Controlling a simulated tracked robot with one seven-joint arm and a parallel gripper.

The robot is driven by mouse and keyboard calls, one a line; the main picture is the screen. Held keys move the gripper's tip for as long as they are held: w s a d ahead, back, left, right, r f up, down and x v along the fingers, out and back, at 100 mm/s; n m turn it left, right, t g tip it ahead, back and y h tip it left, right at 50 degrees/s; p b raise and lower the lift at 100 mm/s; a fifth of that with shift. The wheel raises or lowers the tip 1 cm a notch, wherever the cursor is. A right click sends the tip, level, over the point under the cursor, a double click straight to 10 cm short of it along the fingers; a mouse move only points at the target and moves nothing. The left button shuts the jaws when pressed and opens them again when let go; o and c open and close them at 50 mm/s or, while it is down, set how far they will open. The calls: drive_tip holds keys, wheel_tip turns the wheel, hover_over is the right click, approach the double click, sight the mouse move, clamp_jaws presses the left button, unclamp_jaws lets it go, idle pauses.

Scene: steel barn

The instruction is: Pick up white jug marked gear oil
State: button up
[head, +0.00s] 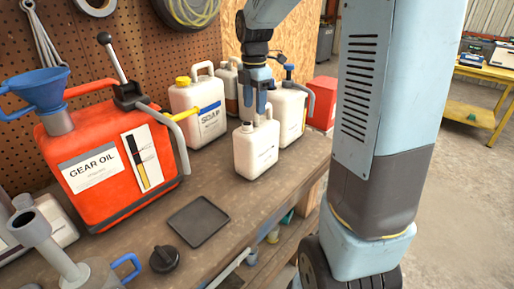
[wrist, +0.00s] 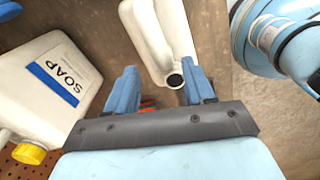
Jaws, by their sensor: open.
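A small white jug (head: 256,152) stands on the workbench; no gear oil mark on it is readable from here. My gripper (head: 258,108) points down at its top. In the wrist view my gripper (wrist: 162,85) is open, with the white jug (wrist: 158,35) and its dark round mouth showing between the fingers, the mouth closer to the right finger. I cannot tell whether the fingers touch it. The readable GEAR OIL label is on a large red can (head: 105,165) with a blue funnel. A white jug with a yellow cap (head: 198,112) is marked SOAP; it also shows in the wrist view (wrist: 45,85).
Another white jug (head: 291,112) stands close behind the small one, beside a red box (head: 323,103). A dark flat tray (head: 198,221) and a black knob-like cap (head: 164,259) lie in front. Grey metal cans stand at the front left. The bench's right edge is close.

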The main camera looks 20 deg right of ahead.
sight(255, 125)
drive_tip(key=shift+s+f, duration=0.15)
drive_tip(key=shift+f, duration=0.95)
drive_tip(key=shift+s+f, duration=0.15)
drive_tip(key=shift+f, duration=0.95)
drive_tip(key=shift+c, duration=0.4)
clamp_jaws()
